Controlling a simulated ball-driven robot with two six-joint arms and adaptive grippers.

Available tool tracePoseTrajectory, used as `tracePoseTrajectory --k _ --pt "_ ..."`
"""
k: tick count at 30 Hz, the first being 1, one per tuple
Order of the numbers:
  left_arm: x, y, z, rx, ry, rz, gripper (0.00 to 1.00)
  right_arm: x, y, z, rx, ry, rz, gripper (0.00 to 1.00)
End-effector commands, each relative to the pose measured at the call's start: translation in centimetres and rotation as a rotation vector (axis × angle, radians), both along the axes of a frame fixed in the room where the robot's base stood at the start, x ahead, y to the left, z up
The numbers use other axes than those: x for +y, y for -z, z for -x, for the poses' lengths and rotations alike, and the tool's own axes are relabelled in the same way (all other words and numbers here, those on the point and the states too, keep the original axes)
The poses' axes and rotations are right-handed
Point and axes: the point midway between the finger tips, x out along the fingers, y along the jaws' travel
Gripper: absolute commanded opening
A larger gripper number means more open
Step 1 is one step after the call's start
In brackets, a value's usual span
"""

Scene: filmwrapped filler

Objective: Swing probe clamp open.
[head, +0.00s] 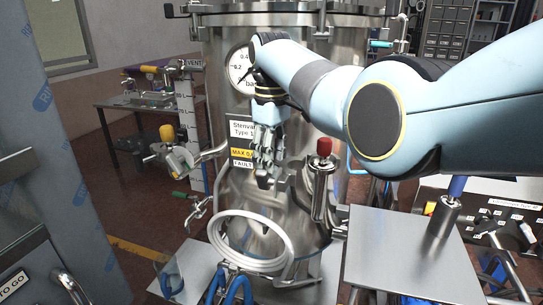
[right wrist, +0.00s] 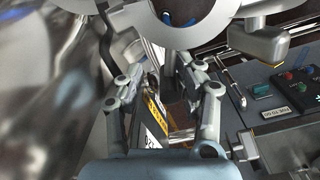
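A steel vessel (head: 285,75) with a round gauge (head: 240,70) and a label plate (head: 242,128) stands in the middle of the head view. A metal fitting with a red knob (head: 323,147) hangs on its front. A pale ring (head: 222,240) is lower down; a ring-shaped part (right wrist: 228,12) tops the right wrist view. I cannot tell for certain which part is the probe clamp. My right gripper (head: 264,178) points down before the vessel, left of the red knob. In the right wrist view (right wrist: 157,78) its fingers are apart with nothing held between them. My left gripper is not in view.
A valve with a yellow knob (head: 167,133) sticks out left of the vessel. A bare metal plate (head: 400,250) lies at right, beside a blue-topped post (head: 445,210). Blue hoses (head: 235,290) run below. A bench (head: 120,105) stands at the back left.

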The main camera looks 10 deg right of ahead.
Motion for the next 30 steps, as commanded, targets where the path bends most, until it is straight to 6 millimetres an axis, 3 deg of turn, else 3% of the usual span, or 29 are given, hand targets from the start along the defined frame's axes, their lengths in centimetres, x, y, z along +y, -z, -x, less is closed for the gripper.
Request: tracePoseTrajectory --k 10,14,24,30 --pt "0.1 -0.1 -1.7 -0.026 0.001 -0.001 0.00 0.2 -0.2 -0.1 -0.004 -0.002 -0.003 0.40" --pt "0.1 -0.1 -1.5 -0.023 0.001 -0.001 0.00 0.2 -1.2 -0.1 -0.005 -0.002 -0.003 0.40" --pt "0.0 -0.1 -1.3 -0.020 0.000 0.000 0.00 0.3 -8.4 -0.2 -0.007 -0.002 -0.004 0.40" --pt "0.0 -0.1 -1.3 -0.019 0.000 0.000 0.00 0.3 -11.4 -0.1 -0.004 -0.003 -0.003 0.40"
